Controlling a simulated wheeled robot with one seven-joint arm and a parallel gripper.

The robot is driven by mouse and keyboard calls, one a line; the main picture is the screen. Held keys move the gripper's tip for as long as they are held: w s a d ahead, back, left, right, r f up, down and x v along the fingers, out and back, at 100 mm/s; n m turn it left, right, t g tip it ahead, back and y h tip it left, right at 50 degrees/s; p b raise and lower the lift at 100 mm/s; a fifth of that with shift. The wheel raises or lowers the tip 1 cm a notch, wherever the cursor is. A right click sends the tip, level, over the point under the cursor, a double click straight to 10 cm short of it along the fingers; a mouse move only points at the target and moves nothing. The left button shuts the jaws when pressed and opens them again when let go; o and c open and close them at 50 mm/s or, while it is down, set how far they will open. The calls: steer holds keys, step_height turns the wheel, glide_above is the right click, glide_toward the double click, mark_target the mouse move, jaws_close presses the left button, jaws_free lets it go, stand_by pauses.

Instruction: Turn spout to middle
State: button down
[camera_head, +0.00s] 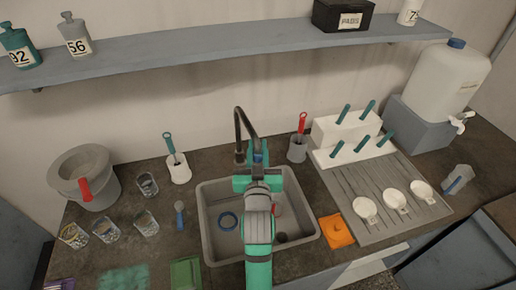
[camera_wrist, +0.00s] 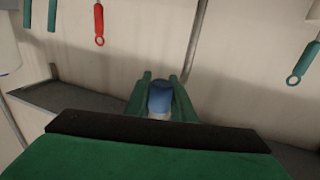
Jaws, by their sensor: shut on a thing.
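The dark gooseneck spout (camera_head: 238,125) rises behind the grey sink (camera_head: 203,215), arches over and comes down to the right and forward, ending at my gripper (camera_head: 258,170). In the wrist view, my gripper (camera_wrist: 160,90) has its green fingers on either side of a blue tip (camera_wrist: 160,97) with a pale lower part, which appears to be the spout's end. The fingers are shut on it. A grey pipe (camera_wrist: 196,40) runs up behind it. My arm hides the middle of the sink, and the spout's base is partly hidden.
Holders with a green-handled tool (camera_head: 170,145) and a red-handled tool (camera_head: 302,123) flank the spout. A white rack (camera_head: 350,130) and drainboard (camera_head: 375,220) stand right. Glass jars (camera_head: 146,223) stand left.

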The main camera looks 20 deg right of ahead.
steer(key=c, duration=1.5)
jaws_free()
steer(key=shift+s, duration=0.15)
steer(key=shift+a, duration=0.15)
steer(key=shift+s, duration=0.15)
steer(key=v, duration=1)
steer(key=shift+s+a, duration=0.1)
steer(key=shift+s, duration=0.05)
steer(key=shift+a, duration=0.1)
